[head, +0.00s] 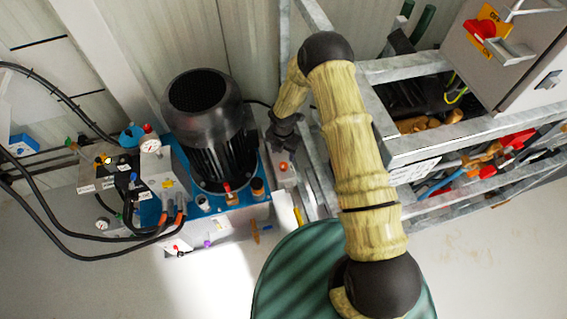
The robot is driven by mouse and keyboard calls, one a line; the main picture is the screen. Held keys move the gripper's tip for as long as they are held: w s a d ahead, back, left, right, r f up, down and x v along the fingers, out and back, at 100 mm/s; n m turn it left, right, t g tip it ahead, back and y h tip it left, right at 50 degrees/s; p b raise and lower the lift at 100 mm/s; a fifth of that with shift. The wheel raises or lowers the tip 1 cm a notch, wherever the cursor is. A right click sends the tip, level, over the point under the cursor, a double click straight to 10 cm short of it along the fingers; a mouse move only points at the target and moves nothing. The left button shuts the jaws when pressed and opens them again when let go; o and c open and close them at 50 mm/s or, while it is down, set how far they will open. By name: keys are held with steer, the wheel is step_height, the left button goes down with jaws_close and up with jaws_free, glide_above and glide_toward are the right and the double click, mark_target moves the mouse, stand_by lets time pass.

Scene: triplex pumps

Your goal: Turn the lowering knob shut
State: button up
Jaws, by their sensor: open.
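The hydraulic unit has a black finned motor (205,125) on a blue tank top, with a grey valve block and a round gauge (151,148) to its left. I cannot tell for certain which small knob is the lowering knob. A small orange-red knob (284,166) sits on a grey part right of the motor. Other small knobs and white tags (108,183) are at the valve block's left. My gripper (284,142) is dark and points down just above the orange-red knob, seemingly open and empty. Its fingers are small and partly merged with the dark wrist; contact cannot be made out.
A galvanized frame (430,140) with hoses and valves stands right of my arm. A grey control box (505,50) with a red switch is at the upper right. Black hoses (55,225) loop at the left. Pale floor (120,285) is open in front.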

mark_target(284, 165)
steer(key=f, duration=0.7)
steer(key=shift+d+f, duration=0.1)
steer(key=shift+d, duration=0.1)
steer(key=shift+a+f, duration=0.1)
steer(key=shift+f, duration=0.5)
steer(key=c, duration=1)
